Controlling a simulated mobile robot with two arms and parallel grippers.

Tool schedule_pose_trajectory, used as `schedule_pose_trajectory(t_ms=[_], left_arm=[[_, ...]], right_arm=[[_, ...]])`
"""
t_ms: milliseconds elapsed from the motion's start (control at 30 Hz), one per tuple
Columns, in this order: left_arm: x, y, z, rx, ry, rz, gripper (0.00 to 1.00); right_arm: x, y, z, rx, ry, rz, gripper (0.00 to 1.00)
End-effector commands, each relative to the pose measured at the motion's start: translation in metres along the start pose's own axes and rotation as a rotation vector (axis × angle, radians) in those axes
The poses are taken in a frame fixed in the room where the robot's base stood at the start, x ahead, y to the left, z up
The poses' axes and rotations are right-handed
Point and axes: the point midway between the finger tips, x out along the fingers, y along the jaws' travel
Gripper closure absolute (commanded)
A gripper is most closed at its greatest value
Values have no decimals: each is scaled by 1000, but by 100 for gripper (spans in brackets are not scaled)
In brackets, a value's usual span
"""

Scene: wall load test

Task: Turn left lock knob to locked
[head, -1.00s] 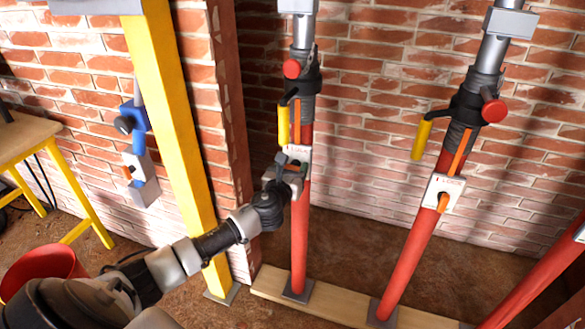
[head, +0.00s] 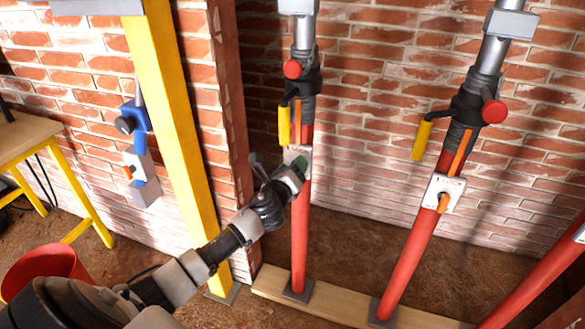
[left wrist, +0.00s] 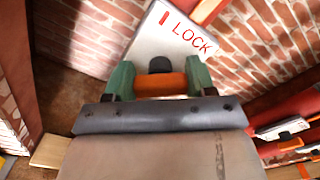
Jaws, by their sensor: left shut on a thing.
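The left lock plate (head: 297,153) is a pale plate on the left red prop (head: 300,235), mostly hidden by my left gripper (head: 297,168) in the head view. In the left wrist view the plate (left wrist: 165,37) reads "LOCK" beside a red mark, its text tilted against the gripper. The orange lock knob (left wrist: 160,86) with a black end lies between the two green fingertips of my left gripper (left wrist: 160,80). The gripper is shut on this knob. My right gripper is in neither view.
The right red prop (head: 405,260) carries a similar lock plate (head: 443,193) with an orange knob. A yellow post (head: 180,150) stands left of my gripper. A yellow handle (head: 283,125) hangs just above it. A wooden plank (head: 335,308) lies under the props.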

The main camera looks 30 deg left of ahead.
Motion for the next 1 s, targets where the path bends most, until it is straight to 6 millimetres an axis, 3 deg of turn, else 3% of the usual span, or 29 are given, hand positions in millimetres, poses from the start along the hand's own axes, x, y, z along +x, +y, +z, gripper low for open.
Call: schedule_pose_trajectory(t_ms=[600,1000], left_arm=[[0,3,-2,-579,1,2,68],[0,4,-2,-830,0,3,68]], right_arm=[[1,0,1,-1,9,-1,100],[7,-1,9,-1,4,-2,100]])
